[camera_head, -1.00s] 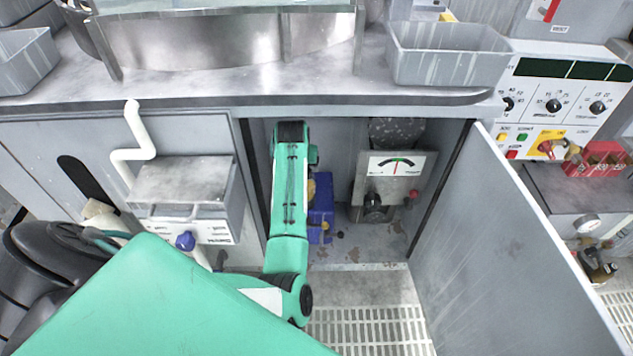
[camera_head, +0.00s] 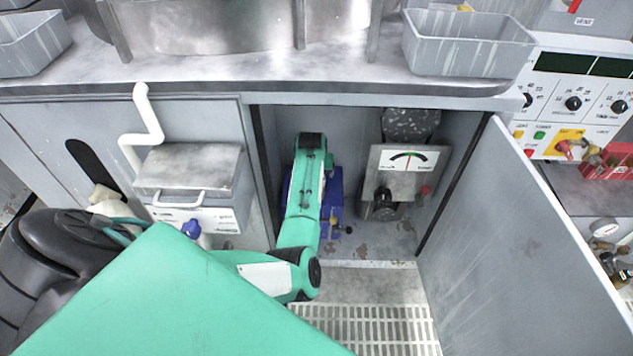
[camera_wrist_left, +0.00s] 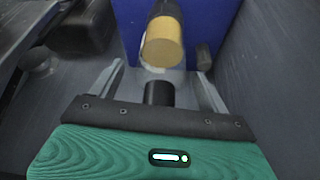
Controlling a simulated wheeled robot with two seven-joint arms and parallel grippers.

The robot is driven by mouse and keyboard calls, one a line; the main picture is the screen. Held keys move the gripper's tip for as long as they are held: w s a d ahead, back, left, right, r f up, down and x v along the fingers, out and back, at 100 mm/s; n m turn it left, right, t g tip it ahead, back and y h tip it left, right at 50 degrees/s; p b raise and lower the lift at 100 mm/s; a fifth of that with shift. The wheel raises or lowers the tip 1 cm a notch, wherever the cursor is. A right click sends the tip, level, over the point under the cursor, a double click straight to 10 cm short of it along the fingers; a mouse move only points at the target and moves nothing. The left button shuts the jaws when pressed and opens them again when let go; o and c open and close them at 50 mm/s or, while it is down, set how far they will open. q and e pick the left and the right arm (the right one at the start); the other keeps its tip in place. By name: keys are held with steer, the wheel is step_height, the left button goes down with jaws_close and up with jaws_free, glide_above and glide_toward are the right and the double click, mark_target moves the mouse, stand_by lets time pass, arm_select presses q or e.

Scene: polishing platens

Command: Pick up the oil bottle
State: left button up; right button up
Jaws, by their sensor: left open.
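No bottle can be made out for certain. In the left wrist view, a tan cylinder (camera_wrist_left: 162,42) with a dark upper part shows in front of a blue surface (camera_wrist_left: 218,22). A short black cylinder (camera_wrist_left: 158,93) lies nearer the wrist, between the fingers in the picture; I cannot tell if it touches them. My left gripper (camera_wrist_left: 157,88) is open, with one grey finger on each side. In the head view my left arm reaches into the open cabinet and hides its own gripper. A blue unit (camera_head: 333,205) stands partly behind the arm. My right gripper is not in view.
A metal gauge box (camera_head: 405,165) stands right of my arm inside the cabinet. The open door (camera_head: 515,225) bounds the right side. A white bent pipe (camera_head: 150,125) and a metal box (camera_head: 190,170) are left of the opening. Floor grating (camera_head: 375,325) lies in front.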

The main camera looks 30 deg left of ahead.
arm_select(q)
steer(key=shift+x, duration=0.75)
steer(key=shift+c, duration=0.2)
steer(key=shift+r, duration=0.1)
steer(key=c, duration=1.3)
